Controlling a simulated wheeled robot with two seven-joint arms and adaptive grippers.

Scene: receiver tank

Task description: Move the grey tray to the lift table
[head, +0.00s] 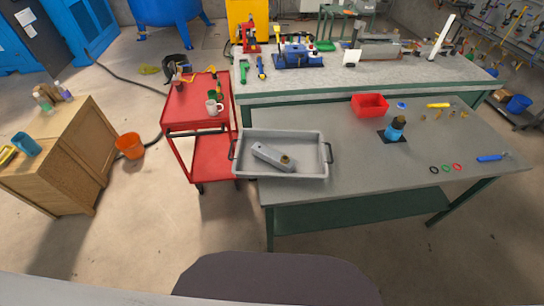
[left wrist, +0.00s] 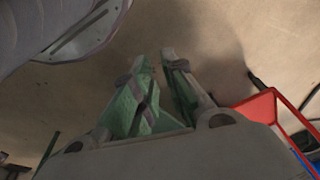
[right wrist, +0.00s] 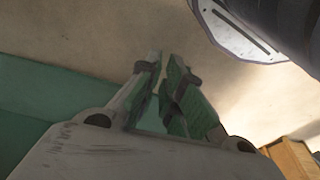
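The grey tray (head: 310,170) is a shallow box with a dark handle at each end. It rests at the left end of the grey-topped, green-legged table (head: 360,187) in the head view, close to the red cart. A grey metal part (head: 268,155) with a brass-coloured fitting lies inside it. I cannot tell which piece of furniture is the lift table. My left gripper (left wrist: 160,62) and my right gripper (right wrist: 166,62) show only in their wrist views. Each is empty, with a gap between its fingers, over bare floor and away from the tray.
A red cart (head: 195,104) with a white mug (head: 211,107) stands left of the tray. A wooden cabinet (head: 75,160) and an orange bucket (head: 130,145) are at left. Floor in front is clear.

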